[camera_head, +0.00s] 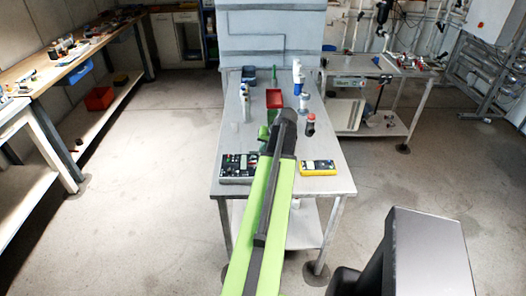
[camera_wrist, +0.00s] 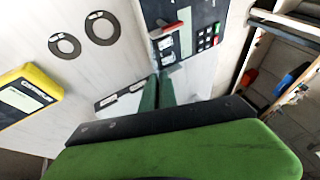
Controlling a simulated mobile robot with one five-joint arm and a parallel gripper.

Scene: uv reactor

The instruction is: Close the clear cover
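A dark control box (camera_head: 240,168) lies at the near left of the table; in the wrist view it shows at the top (camera_wrist: 205,32) with buttons and a red lever. A pale, see-through-looking strip (camera_wrist: 124,102) with dark marks lies beside the box, partly behind my fingers; I cannot tell for sure that it is the clear cover, or its angle. My gripper (camera_wrist: 159,76) has two green fingers close together, with nothing seen between them. Their tips are close to the box's near edge; contact cannot be told. In the head view my arm hides much of the gripper.
A yellow meter (camera_head: 319,168) lies on the table (camera_head: 334,187) right of my arm. A red bin (camera_head: 274,98), white bottles (camera_head: 298,76) and a dark red-topped jar (camera_head: 310,124) stand farther back. Two dark rings (camera_wrist: 64,45) show beside the box. The floor around is open.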

